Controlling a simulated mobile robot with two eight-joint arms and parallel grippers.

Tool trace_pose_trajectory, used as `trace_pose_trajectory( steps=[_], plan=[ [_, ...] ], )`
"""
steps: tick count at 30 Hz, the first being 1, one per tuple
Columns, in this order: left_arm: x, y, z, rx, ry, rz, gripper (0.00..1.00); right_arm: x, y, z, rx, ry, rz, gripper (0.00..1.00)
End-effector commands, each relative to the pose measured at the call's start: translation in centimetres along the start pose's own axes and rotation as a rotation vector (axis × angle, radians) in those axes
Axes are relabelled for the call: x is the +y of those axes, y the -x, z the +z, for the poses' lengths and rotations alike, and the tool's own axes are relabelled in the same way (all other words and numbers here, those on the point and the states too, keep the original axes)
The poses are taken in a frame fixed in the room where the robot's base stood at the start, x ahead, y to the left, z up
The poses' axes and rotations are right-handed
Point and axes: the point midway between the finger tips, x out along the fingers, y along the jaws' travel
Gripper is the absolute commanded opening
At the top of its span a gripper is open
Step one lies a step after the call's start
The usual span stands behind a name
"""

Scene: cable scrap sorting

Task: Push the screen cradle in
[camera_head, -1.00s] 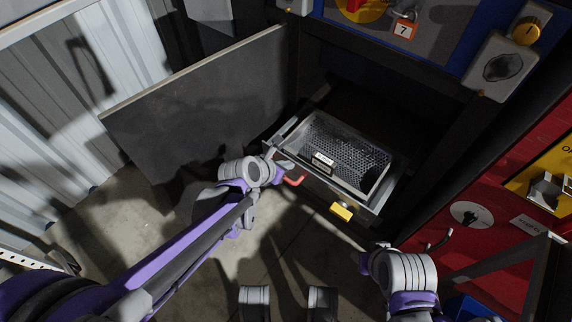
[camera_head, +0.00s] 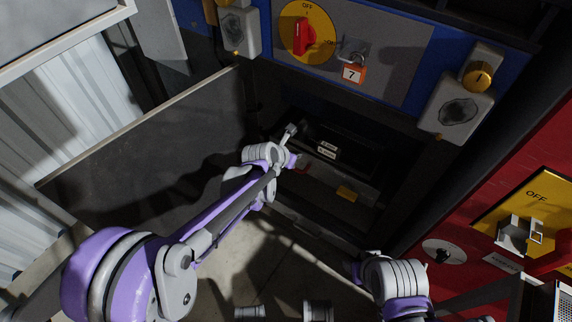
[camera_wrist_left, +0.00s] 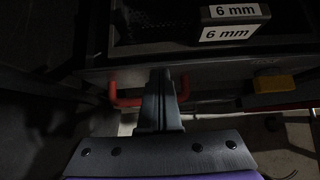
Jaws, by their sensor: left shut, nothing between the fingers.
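The screen cradle (camera_head: 372,178) sits inside the dark cabinet opening in the head view, mostly in shadow. A small white label shows on it, and a yellow tab (camera_head: 346,192) is on its front. In the left wrist view, "6 mm" labels (camera_wrist_left: 228,32), the grey front (camera_wrist_left: 215,80) and a red handle (camera_wrist_left: 127,99) show. My left gripper (camera_head: 297,160) is shut and empty at the cradle's front. In the wrist view its fingers (camera_wrist_left: 164,78) overlap the middle of the handle; contact is unclear. My right gripper (camera_head: 358,268) is at lower right, its fingers unclear.
An open grey door panel (camera_head: 150,150) stands left of the opening. Above is a blue panel with a red rotary switch (camera_head: 304,38) and a padlock tagged 7 (camera_head: 353,73). A red cabinet (camera_head: 470,190) stands on the right. Some floor is clear below.

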Motion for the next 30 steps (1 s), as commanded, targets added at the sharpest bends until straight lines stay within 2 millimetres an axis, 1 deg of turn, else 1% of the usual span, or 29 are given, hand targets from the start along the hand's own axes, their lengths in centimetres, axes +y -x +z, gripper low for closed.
trace_pose_trajectory(
  steps=[1, 6, 12, 18, 30],
  plan=[
    [0.0, -0.6, 0.8, -0.001, -0.001, 0.0, 0.0, 0.0, 0.2, -0.1, 0.001, 0.0, 0.0, 0.47],
    [0.0, -2.3, 2.4, -0.001, -0.001, 0.0, 0.0, 0.0, 0.4, -0.1, 0.001, 0.0, 0.0, 0.47],
    [0.0, -3.5, 3.6, 0.0, -0.001, 0.0, 0.0, 0.0, 0.6, -0.2, 0.002, 0.0, 0.0, 0.47],
    [0.0, -3.9, 4.0, -0.002, 0.001, 0.0, 0.0, 0.0, 0.6, -0.2, 0.002, 0.0, 0.0, 0.47],
    [0.0, -3.9, 4.2, -0.006, 0.002, 0.0, 0.0, 0.0, 0.7, -0.2, 0.002, 0.0, 0.0, 0.47]
  ],
)
